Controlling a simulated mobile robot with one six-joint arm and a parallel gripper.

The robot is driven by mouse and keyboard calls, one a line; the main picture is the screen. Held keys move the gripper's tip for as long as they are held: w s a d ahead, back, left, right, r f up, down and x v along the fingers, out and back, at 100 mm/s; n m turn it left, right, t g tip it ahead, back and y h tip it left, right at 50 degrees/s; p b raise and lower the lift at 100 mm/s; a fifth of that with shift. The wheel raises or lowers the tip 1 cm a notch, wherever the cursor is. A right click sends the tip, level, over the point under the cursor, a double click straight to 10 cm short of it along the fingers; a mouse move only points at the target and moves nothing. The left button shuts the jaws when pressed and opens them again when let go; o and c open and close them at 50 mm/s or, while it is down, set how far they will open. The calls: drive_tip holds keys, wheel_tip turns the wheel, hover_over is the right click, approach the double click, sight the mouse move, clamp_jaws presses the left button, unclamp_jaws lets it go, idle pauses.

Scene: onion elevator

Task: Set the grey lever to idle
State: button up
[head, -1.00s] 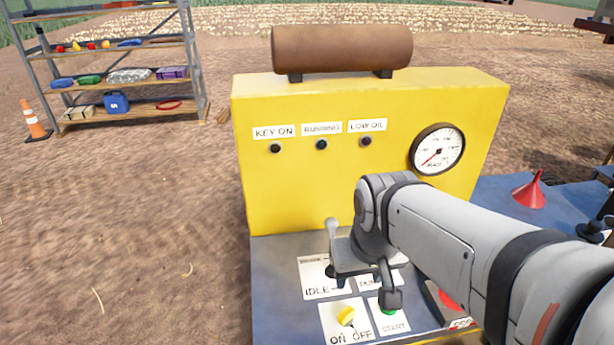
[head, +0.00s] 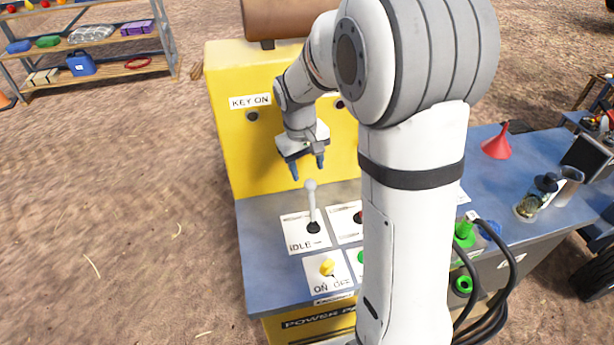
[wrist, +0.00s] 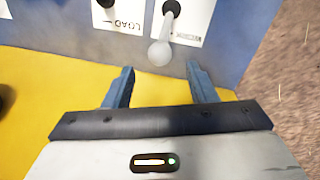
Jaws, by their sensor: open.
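The grey lever (head: 312,205) stands nearly upright from a dark slot on the white plate marked IDLE (head: 303,236), on the blue panel top. In the wrist view the lever's pale round knob (wrist: 160,52) lies just beyond the fingertips, about midway between them. My gripper (head: 308,174) points down in front of the yellow panel, its two blue fingers spread and empty, just above and behind the knob. It also shows in the wrist view (wrist: 158,74). The lever and fingers look apart. My arm hides part of the panel.
A yellow ON/OFF key switch (head: 327,267) sits in front of the lever plate. The yellow upright panel (head: 228,140) rises behind. A red funnel (head: 497,142) and a glass jar (head: 530,205) stand to the right. Open dirt lies left.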

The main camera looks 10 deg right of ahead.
sight(310, 181)
drive_tip(key=f, duration=0.5)
drive_tip(key=shift+d+f, duration=0.3)
drive_tip(key=shift+d, duration=0.05)
drive_tip(key=shift+c, duration=0.5)
